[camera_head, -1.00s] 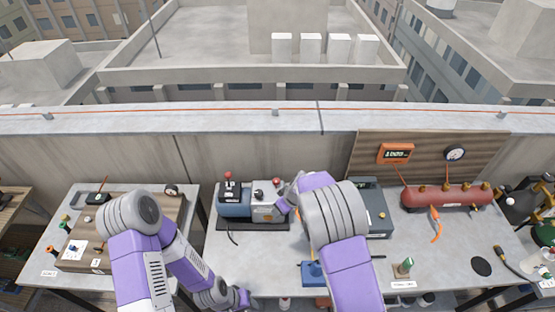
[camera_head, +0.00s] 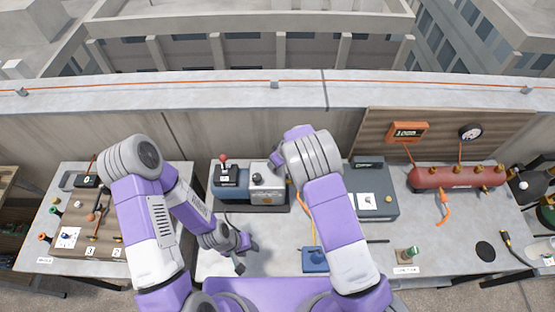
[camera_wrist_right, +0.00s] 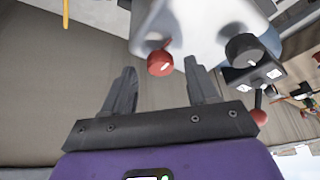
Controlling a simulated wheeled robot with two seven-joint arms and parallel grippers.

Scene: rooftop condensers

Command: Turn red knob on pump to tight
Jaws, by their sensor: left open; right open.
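The pump stands on the middle bench, with a blue part (camera_head: 230,182) and a silver-grey part (camera_head: 267,192). Its red knob (camera_head: 268,165) sits on top of the grey part. In the right wrist view the red knob (camera_wrist_right: 160,64) shows between the two open fingertips of my right gripper (camera_wrist_right: 160,68); I cannot tell whether they touch it. In the head view that gripper is mostly hidden by its own wrist, just right of the pump. My left gripper (camera_head: 247,257) is open and empty, low over the bench in front of the pump.
A red-balled lever (camera_head: 223,158) stands on the blue part, left of the knob. A dark grey box (camera_head: 372,200) and a red tank (camera_head: 455,177) are to the right. A blue block (camera_head: 314,260) is at the front. A wooden board (camera_head: 90,225) lies on the left bench.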

